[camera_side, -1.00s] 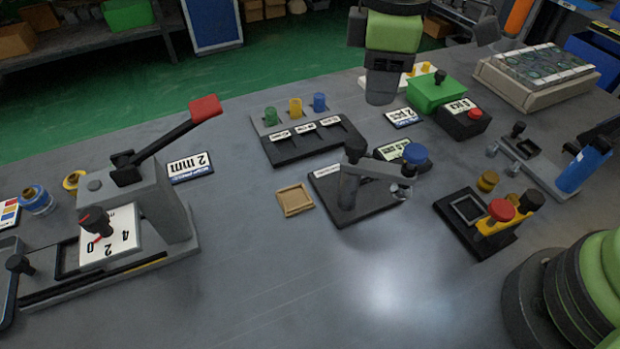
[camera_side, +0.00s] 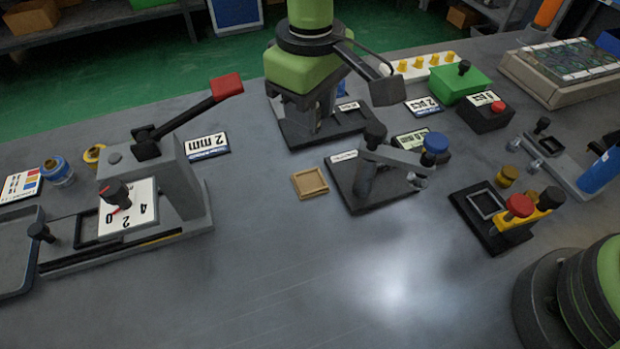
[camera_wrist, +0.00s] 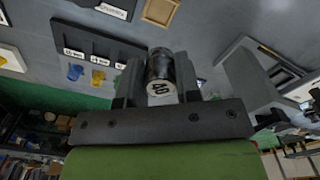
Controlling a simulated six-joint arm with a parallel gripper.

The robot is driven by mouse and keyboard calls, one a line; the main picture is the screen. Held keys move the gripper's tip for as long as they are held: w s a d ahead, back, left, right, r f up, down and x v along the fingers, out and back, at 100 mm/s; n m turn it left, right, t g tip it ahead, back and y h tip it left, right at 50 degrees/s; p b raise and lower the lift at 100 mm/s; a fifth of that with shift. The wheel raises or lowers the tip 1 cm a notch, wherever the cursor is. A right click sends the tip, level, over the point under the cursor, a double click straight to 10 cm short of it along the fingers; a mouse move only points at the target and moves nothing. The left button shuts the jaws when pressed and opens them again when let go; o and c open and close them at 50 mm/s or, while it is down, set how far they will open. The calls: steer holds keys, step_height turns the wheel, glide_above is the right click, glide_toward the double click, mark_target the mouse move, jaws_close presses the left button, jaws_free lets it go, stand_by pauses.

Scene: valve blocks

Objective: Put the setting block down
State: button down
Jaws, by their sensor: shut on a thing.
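My gripper (camera_wrist: 160,90) is shut on a shiny dark cylinder with a pale, marked end face, the setting block (camera_wrist: 161,74). In the side view my gripper (camera_side: 304,125) hangs in front of the black slotted rack (camera_side: 345,128) and hides much of it. The held block cannot be made out in that view. In the wrist view the rack (camera_wrist: 84,38) lies left of the held block, with a blue piece (camera_wrist: 75,72) and a yellow piece (camera_wrist: 97,78) beside it. I cannot tell the block's height above the table.
A small square wooden tray (camera_side: 299,192) lies nearer the side camera. Right of it is a black fixture (camera_side: 345,190) with a grey arm and blue knob. A grey lever press (camera_side: 185,165) with a red handle stands at left. Bare table lies in front.

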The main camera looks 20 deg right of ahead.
mark_target(311, 182)
step_height(311, 182, down, 12)
steer(key=shift+r, duration=0.15)
stand_by(0.3)
steer(key=c, duration=0.8)
jaws_free()
steer(key=shift+f, duration=0.2)
steer(key=shift+r, duration=0.1)
